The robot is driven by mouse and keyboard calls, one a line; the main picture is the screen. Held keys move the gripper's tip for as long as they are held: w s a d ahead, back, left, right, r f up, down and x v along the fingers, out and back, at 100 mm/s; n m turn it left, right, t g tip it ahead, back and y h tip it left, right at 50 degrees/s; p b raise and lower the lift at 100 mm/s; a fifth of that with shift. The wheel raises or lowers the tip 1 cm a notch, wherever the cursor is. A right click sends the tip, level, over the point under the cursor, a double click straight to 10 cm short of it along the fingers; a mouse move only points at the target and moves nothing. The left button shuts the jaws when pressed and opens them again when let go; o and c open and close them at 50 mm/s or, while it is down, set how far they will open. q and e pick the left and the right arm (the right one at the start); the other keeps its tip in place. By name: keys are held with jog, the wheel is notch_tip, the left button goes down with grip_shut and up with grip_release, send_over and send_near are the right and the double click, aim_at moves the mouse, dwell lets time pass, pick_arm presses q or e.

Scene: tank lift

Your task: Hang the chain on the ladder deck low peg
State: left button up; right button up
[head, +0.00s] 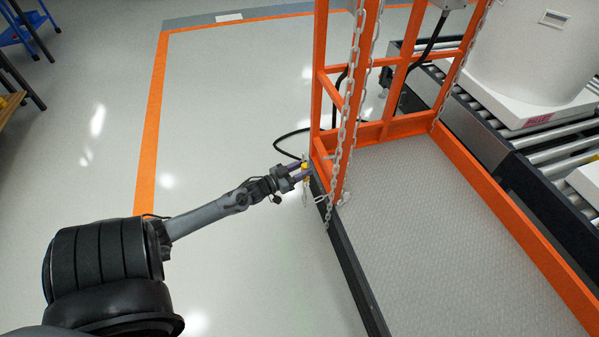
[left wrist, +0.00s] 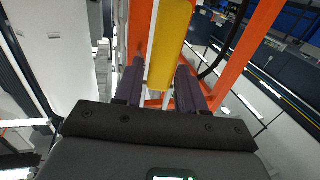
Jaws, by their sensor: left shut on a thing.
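My left gripper (head: 302,172) is at the lower left corner of the orange ladder frame (head: 321,95), just above the dark deck edge. I cannot make out the low peg. My right gripper is not in view.
The deck (head: 440,215) is bare grey textured plate with an orange rail (head: 505,210) on its right. A roller conveyor (head: 535,150) with a white tank (head: 530,45) stands beyond it. A black cable lies behind the frame.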

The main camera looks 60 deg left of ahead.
pick_arm(q)
jog(key=shift+w+d+f+b, duration=0.2)
jog(key=shift+w+d+b, duration=0.05)
jog(key=shift+w+b, duration=0.2)
jog(key=shift+w+d+f+b, duration=0.15)
jog(key=shift+w+d+b, duration=0.15)
jog(key=shift+w, duration=0.15)
jog(key=shift+w+d+f+b, duration=0.1)
jog(key=shift+w+d+b, duration=0.05)
jog(key=shift+w+b, duration=1.1)
jog(key=shift+w+d+f+b, duration=0.1)
jog(key=shift+w+b, duration=0.85)
jog(key=shift+w, duration=0.5)
jog(key=shift+w+d+f, duration=0.1)
jog(key=shift+w+f, duration=0.1)
jog(key=shift+w, duration=0.5)
jog(key=shift+f, duration=0.15)
jog(key=o, duration=1.2)
